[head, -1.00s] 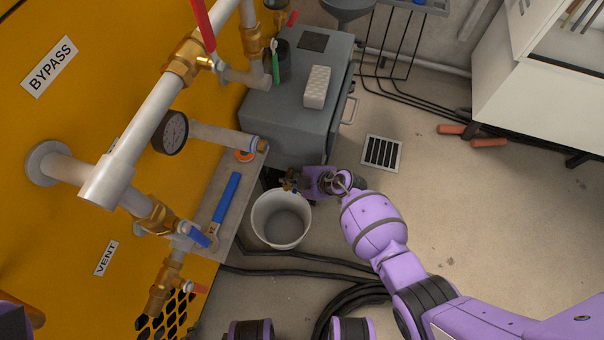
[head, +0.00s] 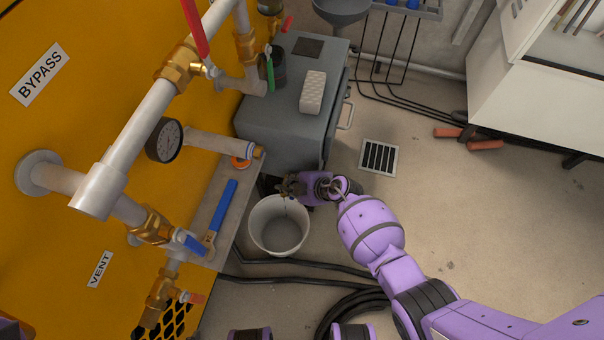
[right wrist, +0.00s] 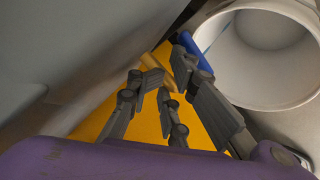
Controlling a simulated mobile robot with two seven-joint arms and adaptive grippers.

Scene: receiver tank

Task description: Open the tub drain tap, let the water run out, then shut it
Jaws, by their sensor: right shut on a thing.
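The grey tub (head: 275,122) stands beside the yellow panel. Its drain tap is low down by the tub's near side, mostly hidden by my right gripper (head: 290,186). That gripper is shut on the tap, just above the white bucket (head: 252,228). The bucket (right wrist: 296,92) also shows at the upper right of the right wrist view, beside the fingers (right wrist: 165,95). The exact grip on the tap's handle is hidden. A thin line drops from the tap into the bucket; it looks like a water stream. My left gripper cannot be made out.
Black hoses (head: 345,312) lie on the floor.

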